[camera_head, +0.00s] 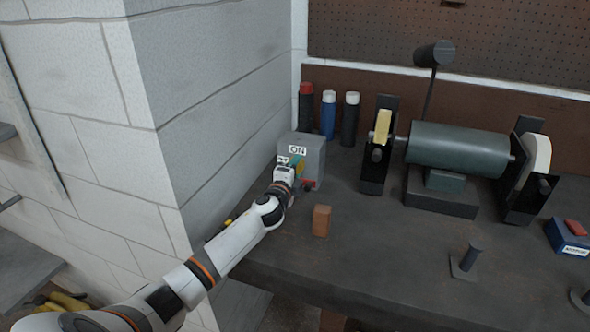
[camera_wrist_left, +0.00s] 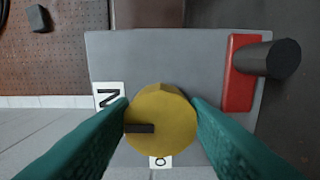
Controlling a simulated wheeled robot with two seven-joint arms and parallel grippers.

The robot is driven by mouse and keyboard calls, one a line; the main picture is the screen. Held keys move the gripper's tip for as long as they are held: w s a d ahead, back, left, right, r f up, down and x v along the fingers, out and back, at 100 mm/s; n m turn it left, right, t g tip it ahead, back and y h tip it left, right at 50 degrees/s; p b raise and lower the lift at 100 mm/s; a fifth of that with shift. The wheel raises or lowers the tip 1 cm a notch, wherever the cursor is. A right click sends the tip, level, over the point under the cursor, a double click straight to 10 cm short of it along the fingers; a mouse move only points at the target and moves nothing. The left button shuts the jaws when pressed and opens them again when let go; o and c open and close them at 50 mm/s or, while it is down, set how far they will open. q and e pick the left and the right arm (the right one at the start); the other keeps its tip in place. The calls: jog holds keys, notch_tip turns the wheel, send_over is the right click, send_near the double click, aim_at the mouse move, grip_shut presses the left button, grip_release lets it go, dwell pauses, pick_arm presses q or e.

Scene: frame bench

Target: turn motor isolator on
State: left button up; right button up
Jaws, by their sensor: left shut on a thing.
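The motor isolator is a grey box (camera_head: 315,152) on the bench by the white wall, with a white ON label (camera_head: 298,150). It fills much of the left wrist view (camera_wrist_left: 160,55). There, its round yellow knob (camera_wrist_left: 162,108) sits between the teal fingers of my left gripper (camera_head: 296,167), which is shut on it from both sides. A black mark on the knob (camera_wrist_left: 139,128) points left in the wrist view, between a partly hidden N label (camera_wrist_left: 108,94) and a label at the bottom (camera_wrist_left: 160,162). My right gripper is out of view.
A red plate (camera_wrist_left: 240,85) with a dark round handle (camera_wrist_left: 268,59) is on the box beside the knob. Several bottles (camera_head: 328,115) stand behind the box. A brown block (camera_head: 321,221) lies in front. A bench grinder (camera_head: 455,150) stands to the right.

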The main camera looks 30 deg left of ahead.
pick_arm(q)
jog(key=shift+f, duration=0.1)
jog(key=o, duration=1)
jog(key=shift+c, duration=0.2)
jog(key=shift+s, duration=0.1)
jog(key=b+v, duration=0.1)
jog(key=v, duration=1)
jog(key=shift+s, duration=0.4)
jog(key=shift+d, duration=0.1)
